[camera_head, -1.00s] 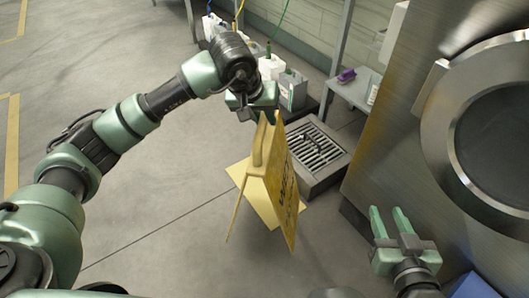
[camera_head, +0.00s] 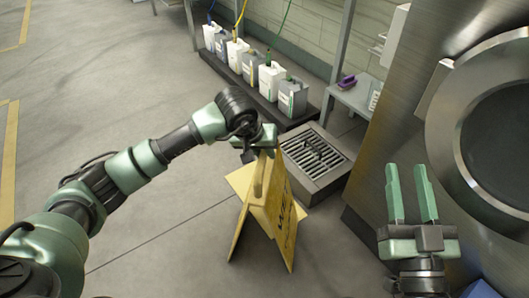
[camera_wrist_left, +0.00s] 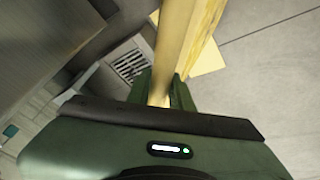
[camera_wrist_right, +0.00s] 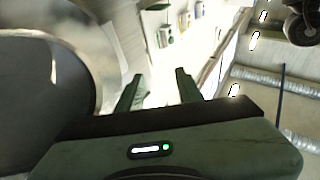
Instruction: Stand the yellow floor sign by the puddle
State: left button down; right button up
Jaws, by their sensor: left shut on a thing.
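The yellow floor sign (camera_head: 283,215) hangs upright below my left gripper (camera_head: 262,143), its two panels spread apart at the bottom and dark lettering on the right one. My left gripper is shut on its top edge. In the left wrist view the sign (camera_wrist_left: 188,35) runs up from between the fingers (camera_wrist_left: 161,88). I cannot tell whether its feet touch the floor. A flat yellow patch (camera_head: 238,177) shows on the floor behind the sign, partly hidden by it. I cannot make out a clear puddle. My right gripper (camera_head: 407,170) is open and empty, at the right.
A floor drain with a grate (camera_head: 315,155) lies just right of and behind the sign. Several jugs (camera_head: 270,79) stand on a dark tray at the back. A low shelf (camera_head: 354,98) and a large steel machine (camera_head: 385,130) stand at the right. The floor at left is clear.

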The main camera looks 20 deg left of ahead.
pick_arm(q)
jog(key=shift+r, duration=0.15)
pick_arm(e)
jog(key=shift+s+r, duration=0.1)
jog(key=shift+r, duration=0.2)
pick_arm(q)
jog(key=c, duration=1.3)
grip_release()
jog(key=shift+o, duration=0.2)
pick_arm(e)
jog(key=shift+r, duration=0.1)
